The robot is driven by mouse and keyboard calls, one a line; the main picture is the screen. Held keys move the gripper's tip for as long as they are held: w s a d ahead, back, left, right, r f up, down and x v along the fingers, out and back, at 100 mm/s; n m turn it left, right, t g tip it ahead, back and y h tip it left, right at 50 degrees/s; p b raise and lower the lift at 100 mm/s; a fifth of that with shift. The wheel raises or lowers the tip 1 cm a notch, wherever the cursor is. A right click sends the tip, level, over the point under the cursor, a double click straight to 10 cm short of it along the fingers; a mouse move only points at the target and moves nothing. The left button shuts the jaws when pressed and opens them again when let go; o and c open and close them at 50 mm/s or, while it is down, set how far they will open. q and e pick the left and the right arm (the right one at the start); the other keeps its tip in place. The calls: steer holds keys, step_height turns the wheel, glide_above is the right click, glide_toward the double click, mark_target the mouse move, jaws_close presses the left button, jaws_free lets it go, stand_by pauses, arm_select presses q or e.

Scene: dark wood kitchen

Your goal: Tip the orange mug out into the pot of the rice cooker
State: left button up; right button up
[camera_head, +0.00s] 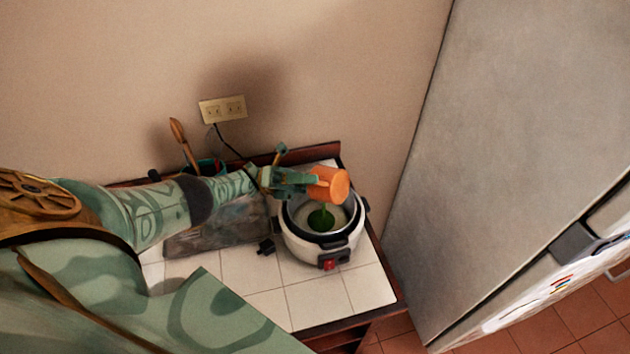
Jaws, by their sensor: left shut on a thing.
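The orange mug (331,185) is tilted over the rice cooker (318,249), its base facing right and up. My left gripper (309,181) is shut on the mug and holds it above the open pot's rim. The rice cooker is white with a dark rim and a red switch, and stands on the tiled counter. Inside its pot (342,214) lies a dark green mass (321,219), with a thin green streak between it and the mug. The mug's mouth is not clearly visible. My right gripper is not in view.
The white tiled counter (313,300) is clear in front of the cooker. A grey rectangular thing (215,232) and a small black item (266,246) are left of it. A tall fridge (510,150) stands right. A wall outlet (222,109) has a cord.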

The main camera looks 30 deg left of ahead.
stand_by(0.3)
arm_select(q)
steer(key=shift+a+f+h+b, duration=0.2)
steer(key=shift+a+h+b, duration=0.15)
steer(key=shift+b, duration=0.6)
steer(key=shift+a+h+b, duration=0.3)
steer(key=shift+h+b, duration=0.15)
steer(key=shift+b, duration=0.25)
steer(key=shift+r, duration=0.15)
steer(key=shift+t, duration=0.3)
steer(key=shift+a+f+n+h+b, duration=0.2)
steer(key=shift+a+n+h+b, duration=0.1)
steer(key=shift+b, duration=0.45)
steer(key=shift+a+h+b, duration=0.35)
steer(key=shift+h+b, duration=0.15)
steer(key=shift+b, duration=0.45)
